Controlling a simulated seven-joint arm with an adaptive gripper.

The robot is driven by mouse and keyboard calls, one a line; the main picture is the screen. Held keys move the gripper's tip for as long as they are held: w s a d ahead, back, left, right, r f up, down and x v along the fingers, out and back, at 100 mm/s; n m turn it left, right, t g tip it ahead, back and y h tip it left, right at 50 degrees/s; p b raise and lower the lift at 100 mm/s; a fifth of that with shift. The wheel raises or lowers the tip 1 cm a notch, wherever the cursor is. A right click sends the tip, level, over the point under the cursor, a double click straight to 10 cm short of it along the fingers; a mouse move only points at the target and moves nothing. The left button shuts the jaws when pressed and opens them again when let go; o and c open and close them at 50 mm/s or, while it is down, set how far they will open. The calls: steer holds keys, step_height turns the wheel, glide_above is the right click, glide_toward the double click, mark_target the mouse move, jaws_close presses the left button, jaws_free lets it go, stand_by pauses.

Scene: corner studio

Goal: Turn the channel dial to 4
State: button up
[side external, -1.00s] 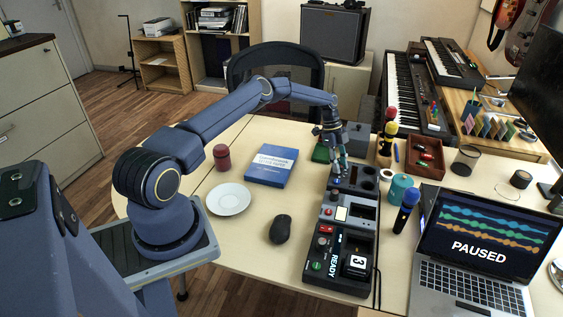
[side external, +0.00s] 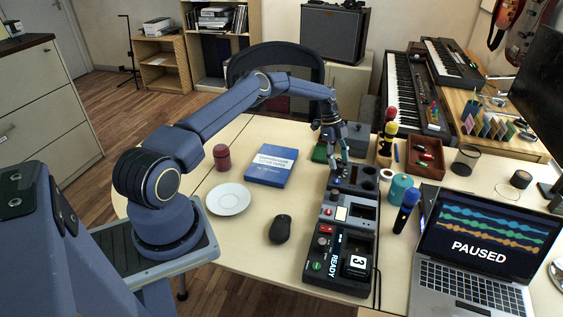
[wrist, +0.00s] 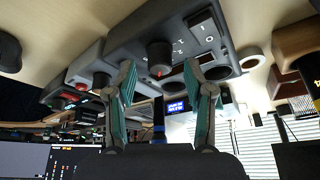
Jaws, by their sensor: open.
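The channel dial is most likely the dark round knob (wrist: 159,54) between my fingertips in the wrist view. It has a small red mark, and pale numerals, too small to read surely, are on the panel beside it. My gripper (wrist: 158,68) is open, one teal-padded finger on each side of the knob; contact cannot be told. In the side view my gripper (side external: 338,170) is low over the far section of the black console (side external: 328,213) and hides the dial. A white tile (side external: 357,262) on the near section shows 3, beside the word READY.
A laptop (side external: 478,232) showing PAUSED and a blue microphone (side external: 405,212) stand right of the console. A mouse (side external: 281,229), a white plate (side external: 228,199) and a blue book (side external: 272,165) lie to the left. A red-brown tray (side external: 425,158) is behind right.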

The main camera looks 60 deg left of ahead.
steer(key=v, duration=1)
steer(key=shift+a, duration=0.1)
